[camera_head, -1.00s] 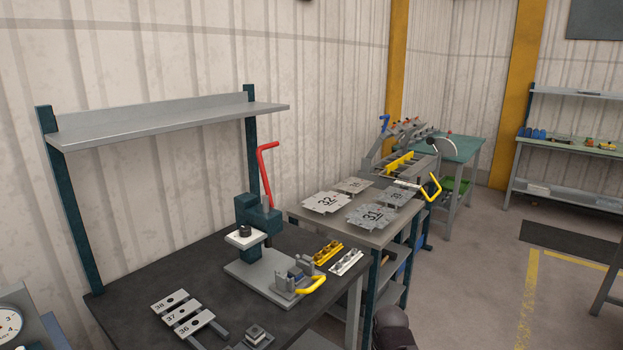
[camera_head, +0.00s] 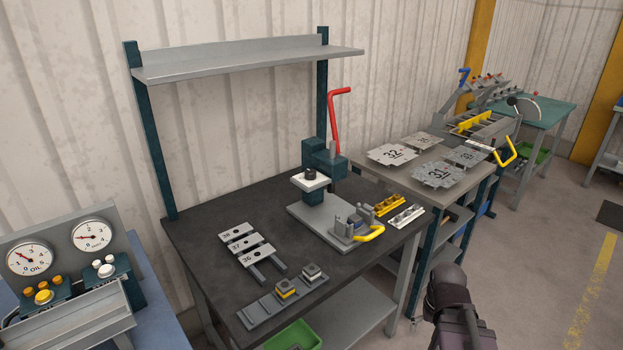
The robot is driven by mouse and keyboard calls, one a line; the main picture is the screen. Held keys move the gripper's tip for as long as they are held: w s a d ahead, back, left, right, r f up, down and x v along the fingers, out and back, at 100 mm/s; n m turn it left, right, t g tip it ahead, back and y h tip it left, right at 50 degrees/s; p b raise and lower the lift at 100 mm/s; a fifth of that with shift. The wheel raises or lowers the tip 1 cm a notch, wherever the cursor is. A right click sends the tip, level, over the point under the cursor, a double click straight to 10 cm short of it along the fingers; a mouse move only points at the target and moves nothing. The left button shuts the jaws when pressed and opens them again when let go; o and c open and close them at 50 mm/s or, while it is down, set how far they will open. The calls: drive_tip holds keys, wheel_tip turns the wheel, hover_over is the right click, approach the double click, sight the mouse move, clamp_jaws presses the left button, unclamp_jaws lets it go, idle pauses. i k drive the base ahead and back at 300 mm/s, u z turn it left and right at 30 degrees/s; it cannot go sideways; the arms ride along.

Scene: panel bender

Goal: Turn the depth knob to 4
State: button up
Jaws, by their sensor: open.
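A small dark knob (camera_head: 311,174) sits on a white plate (camera_head: 310,182) at the front of the green bench press (camera_head: 325,163); I cannot make out numbers on it or tell its setting. I cannot tell from this view whether it is the depth knob. The press has a raised red lever (camera_head: 336,120) and stands on a grey base on the dark bench (camera_head: 200,235). A dark part of my own arm shows at the lower right, in front of the bench and apart from the press. My gripper's jaws are not in view.
Marked metal strips (camera_head: 246,246) and a tray with small blocks (camera_head: 285,297) lie on the bench. A yellow-handled fixture (camera_head: 358,228) sits on the press base. Gauges (camera_head: 30,258) stand at left, a table of numbered plates (camera_head: 392,155) at right. A shelf (camera_head: 245,60) hangs above.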

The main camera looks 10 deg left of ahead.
sight(310, 174)
drive_tip(key=k, duration=0.65)
drive_tip(key=z, duration=0.3)
drive_tip(key=i, duration=1.55)
drive_tip(key=u, duration=0.35)
